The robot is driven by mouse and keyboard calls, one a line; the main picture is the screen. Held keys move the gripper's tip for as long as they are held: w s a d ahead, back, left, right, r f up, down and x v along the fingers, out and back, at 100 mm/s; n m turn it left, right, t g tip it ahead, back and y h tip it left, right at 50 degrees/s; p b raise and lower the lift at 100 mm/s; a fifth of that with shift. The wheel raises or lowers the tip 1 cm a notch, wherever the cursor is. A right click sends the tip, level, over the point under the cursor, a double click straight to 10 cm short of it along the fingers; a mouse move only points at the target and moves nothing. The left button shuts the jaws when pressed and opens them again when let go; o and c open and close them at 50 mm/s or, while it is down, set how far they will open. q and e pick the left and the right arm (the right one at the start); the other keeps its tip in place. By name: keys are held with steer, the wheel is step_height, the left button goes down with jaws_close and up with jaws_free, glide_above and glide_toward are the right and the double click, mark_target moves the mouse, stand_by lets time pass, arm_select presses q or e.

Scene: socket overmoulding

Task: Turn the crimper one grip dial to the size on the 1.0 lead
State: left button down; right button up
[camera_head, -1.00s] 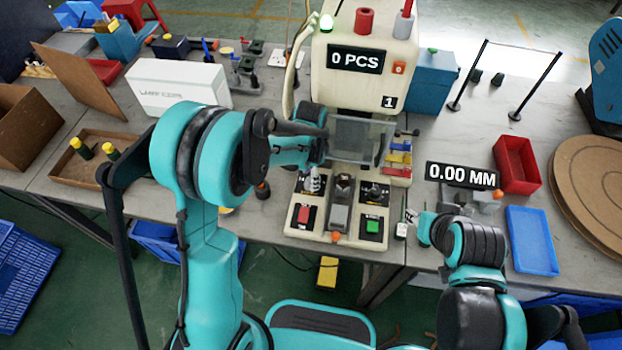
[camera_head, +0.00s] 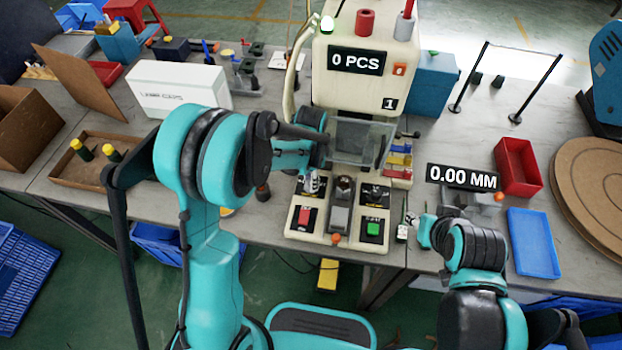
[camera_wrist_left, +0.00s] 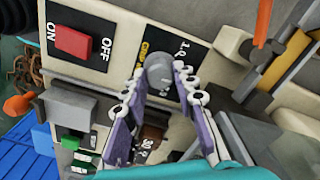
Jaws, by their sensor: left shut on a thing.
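The crimper (camera_head: 361,95) is the cream machine in the middle of the head view, with a 0 PCS display. Its grip dial (camera_wrist_left: 159,72) is a grey round knob on the black label with 1.0 in the left wrist view. My left gripper (camera_wrist_left: 158,82) is shut on the dial, one purple-padded finger on each side. In the head view the left gripper (camera_head: 314,182) is small above the left front panel, and the dial is mostly hidden. My right arm's end (camera_head: 428,230) is right of the crimper; its fingers are unclear. I cannot make out the 1.0 lead for sure.
A red ON/OFF switch (camera_wrist_left: 73,41) sits close to the dial. A clear guard (camera_head: 365,140) stands just above the front panels. A green button (camera_head: 373,228) is on the right panel. A red bin (camera_head: 517,168) and blue tray (camera_head: 532,243) are on the right.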

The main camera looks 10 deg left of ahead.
arm_select(q)
steer(key=n, duration=1.1)
steer(key=shift+b, duration=0.4)
steer(key=shift+n, duration=0.3)
steer(key=c, duration=1.2)
jaws_free()
step_height(320, 180, up, 12)
